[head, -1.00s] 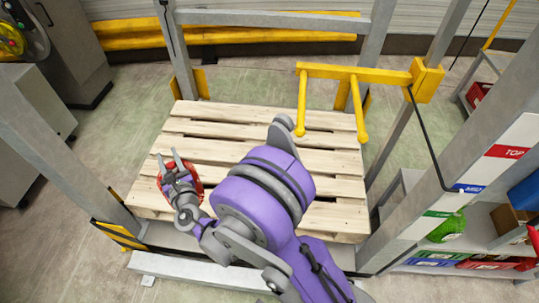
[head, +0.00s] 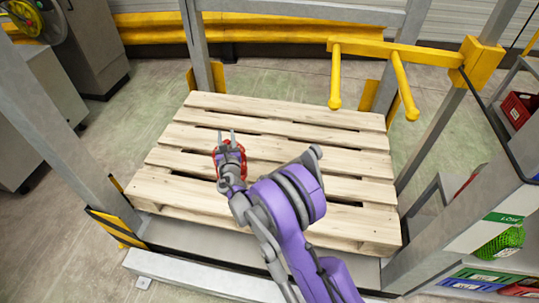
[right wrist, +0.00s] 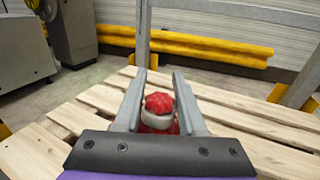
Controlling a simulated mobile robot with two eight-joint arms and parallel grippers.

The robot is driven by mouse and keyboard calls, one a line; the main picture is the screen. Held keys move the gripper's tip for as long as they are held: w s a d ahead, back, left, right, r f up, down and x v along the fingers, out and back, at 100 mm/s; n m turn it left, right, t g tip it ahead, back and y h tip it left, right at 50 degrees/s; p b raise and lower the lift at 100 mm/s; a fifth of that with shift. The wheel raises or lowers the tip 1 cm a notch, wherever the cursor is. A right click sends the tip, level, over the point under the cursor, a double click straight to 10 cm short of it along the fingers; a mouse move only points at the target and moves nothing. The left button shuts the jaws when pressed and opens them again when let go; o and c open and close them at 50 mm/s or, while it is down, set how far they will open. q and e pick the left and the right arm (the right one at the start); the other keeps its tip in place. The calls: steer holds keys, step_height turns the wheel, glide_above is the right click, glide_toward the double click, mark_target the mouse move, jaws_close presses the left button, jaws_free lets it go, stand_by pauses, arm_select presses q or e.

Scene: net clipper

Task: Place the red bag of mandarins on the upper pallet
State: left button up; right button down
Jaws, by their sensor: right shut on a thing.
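The red bag of mandarins (head: 238,168) is at my right gripper (head: 228,138), over the left-middle part of the wooden pallet (head: 330,190). The gripper is shut on the bag. In the right wrist view the red bag (right wrist: 159,102) sits between the two grey fingers (right wrist: 158,95), with the pallet (right wrist: 95,100) behind and below it. Whether the bag touches the slats cannot be told. Much of the bag is hidden by the gripper. My left gripper is not in view.
A yellow bar with two prongs (head: 400,85) juts over the pallet's back right. Grey posts (head: 200,50) stand around the pallet. A shelf at right holds a green net bag (head: 500,243) and crates (head: 480,275). Most slats are bare.

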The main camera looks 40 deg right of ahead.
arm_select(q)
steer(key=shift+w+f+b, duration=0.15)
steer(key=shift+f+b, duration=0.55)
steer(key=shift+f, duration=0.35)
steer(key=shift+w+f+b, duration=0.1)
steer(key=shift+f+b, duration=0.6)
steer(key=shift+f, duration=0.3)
arm_select(e)
steer(key=shift+w+d+f, duration=0.1)
steer(key=shift+d+f, duration=0.05)
steer(key=shift+f, duration=1.75)
steer(key=shift+w+d+f, duration=0.15)
steer(key=shift+d+f, duration=0.05)
steer(key=shift+f, duration=1.65)
steer(key=shift+w+d+f, duration=0.1)
steer(key=shift+d+f, duration=0.05)
steer(key=shift+f, duration=1.75)
steer(key=shift+f, duration=0.15)
steer(key=shift+c, duration=2.4)
jaws_free()
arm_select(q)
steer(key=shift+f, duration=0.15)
